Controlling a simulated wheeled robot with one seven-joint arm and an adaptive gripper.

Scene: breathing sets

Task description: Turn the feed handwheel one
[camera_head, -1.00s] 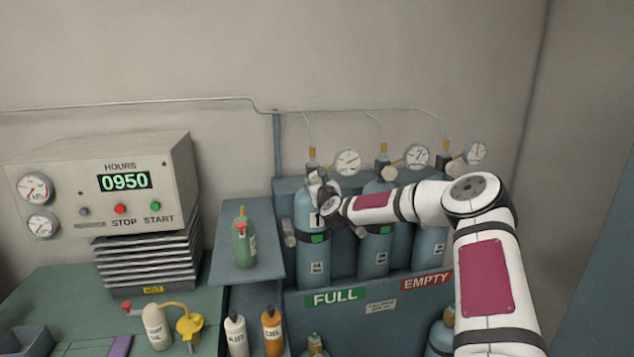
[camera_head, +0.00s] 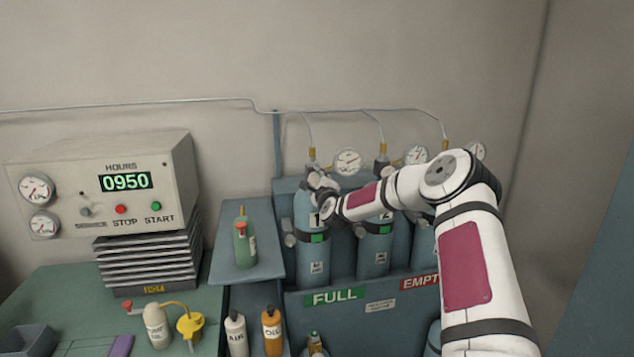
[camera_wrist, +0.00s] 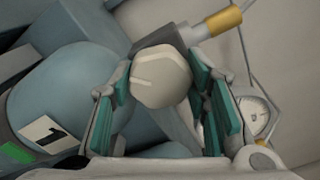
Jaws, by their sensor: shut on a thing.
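The feed handwheel one is a cream, faceted knob (camera_wrist: 165,82) with a pale line on its face, in the middle of the wrist view. My gripper (camera_wrist: 160,78) is shut on it, one green-padded finger on each side. In the head view my gripper (camera_head: 323,195) is at the top of the gas cylinder marked 1 (camera_head: 311,252) and hides most of the knob. The blue-grey cylinder also shows in the wrist view (camera_wrist: 70,95), its label at the lower left. A brass fitting (camera_wrist: 223,20) sits beyond the knob.
Cylinder 2 (camera_head: 374,250) stands just right, with a round gauge (camera_head: 347,161) behind. My arm covers much of the rack's right side. A side shelf (camera_head: 228,278) with a green bottle (camera_head: 244,245) and a control panel (camera_head: 100,185) are to the left.

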